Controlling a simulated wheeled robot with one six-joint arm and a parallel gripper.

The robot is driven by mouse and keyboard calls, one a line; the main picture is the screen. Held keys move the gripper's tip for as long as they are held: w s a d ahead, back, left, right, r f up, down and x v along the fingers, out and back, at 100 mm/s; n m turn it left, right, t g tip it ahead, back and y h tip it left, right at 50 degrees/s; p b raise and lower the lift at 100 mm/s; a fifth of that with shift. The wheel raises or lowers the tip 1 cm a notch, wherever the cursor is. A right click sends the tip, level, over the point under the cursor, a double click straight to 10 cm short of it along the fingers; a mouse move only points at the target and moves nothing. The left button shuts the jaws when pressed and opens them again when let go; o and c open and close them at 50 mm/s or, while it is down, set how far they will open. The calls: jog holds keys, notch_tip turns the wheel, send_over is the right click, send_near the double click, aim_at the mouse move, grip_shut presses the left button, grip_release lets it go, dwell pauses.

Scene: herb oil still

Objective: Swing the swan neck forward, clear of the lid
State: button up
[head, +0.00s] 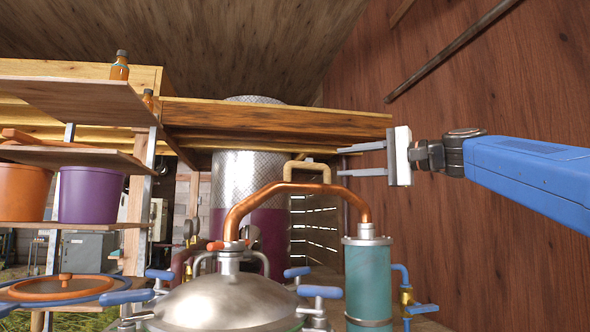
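The copper swan neck (275,188) arches from the collar on top of the steel lid (228,304) over to the teal condenser (368,278) on the right. Its left end sits over the lid's centre. A tan loop handle (308,166) stands on top of the arch. My gripper (341,161) is open and empty, its two fingers pointing left. In the picture it is just right of the handle and appears apart from it; the depth between them is hard to tell. Blue-handled clamps (321,291) ring the lid.
Shelves on the left hold an orange pot (24,192) and a purple pot (90,195). A wooden beam (270,118) crosses behind the gripper. A patterned metal column (248,178) stands behind the arch. A red-brown plank wall (490,90) is on the right.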

aim_at(295, 167)
jog(key=x, duration=1.6)
jog(key=shift+a+f, duration=0.1)
jog(key=shift+a, duration=0.05)
grip_shut()
